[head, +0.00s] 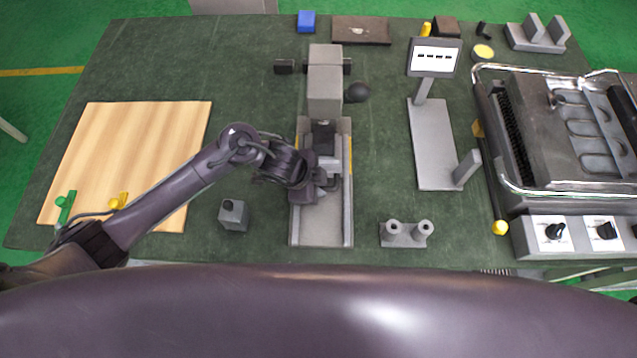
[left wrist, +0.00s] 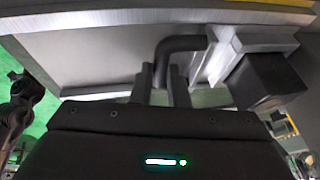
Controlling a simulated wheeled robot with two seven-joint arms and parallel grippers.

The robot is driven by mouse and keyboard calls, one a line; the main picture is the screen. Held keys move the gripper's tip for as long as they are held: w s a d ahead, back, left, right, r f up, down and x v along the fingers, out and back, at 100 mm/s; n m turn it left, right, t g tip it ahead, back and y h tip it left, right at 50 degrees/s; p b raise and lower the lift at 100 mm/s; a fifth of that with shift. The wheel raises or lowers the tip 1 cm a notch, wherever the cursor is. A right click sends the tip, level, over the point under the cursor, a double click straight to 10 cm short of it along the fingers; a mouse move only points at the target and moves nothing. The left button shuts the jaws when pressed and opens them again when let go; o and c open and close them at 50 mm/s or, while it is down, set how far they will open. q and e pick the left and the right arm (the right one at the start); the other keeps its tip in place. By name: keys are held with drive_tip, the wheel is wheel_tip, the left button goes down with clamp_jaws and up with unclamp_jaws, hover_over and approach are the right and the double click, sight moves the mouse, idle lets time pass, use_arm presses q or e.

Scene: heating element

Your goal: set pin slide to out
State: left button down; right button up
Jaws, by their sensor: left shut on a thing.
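The pin slide is a long grey channel (head: 320,228) in the middle of the green table, with a grey sliding block (head: 329,165) inside it. In the left wrist view the block (left wrist: 245,45) carries a dark bent handle (left wrist: 180,44). My left gripper (head: 327,184) is at the channel, just on the near side of the block. In the left wrist view its two fingers (left wrist: 163,85) are shut on the end of the handle. My arm hides part of the channel's left wall. My right gripper is in neither view.
A grey block with a black ball knob (head: 357,92) stands over the channel's far end. A small grey button box (head: 233,214) is to the left, a twin-post stand (head: 406,233) to the right. A wooden board (head: 140,150) lies at the left, a grill (head: 570,130) at the right.

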use_arm(q)
drive_tip(key=s+p, duration=0.1)
drive_tip(key=s, duration=1.1)
drive_tip(key=shift+s+p, duration=0.3)
drive_tip(key=shift+p, duration=0.05)
drive_tip(key=c, duration=1.4)
unclamp_jaws()
drive_tip(key=shift+r, duration=0.15)
drive_tip(key=p+v, duration=0.1)
drive_tip(key=v, duration=0.6)
drive_tip(key=shift+r, duration=0.3)
drive_tip(key=shift+a, duration=0.15)
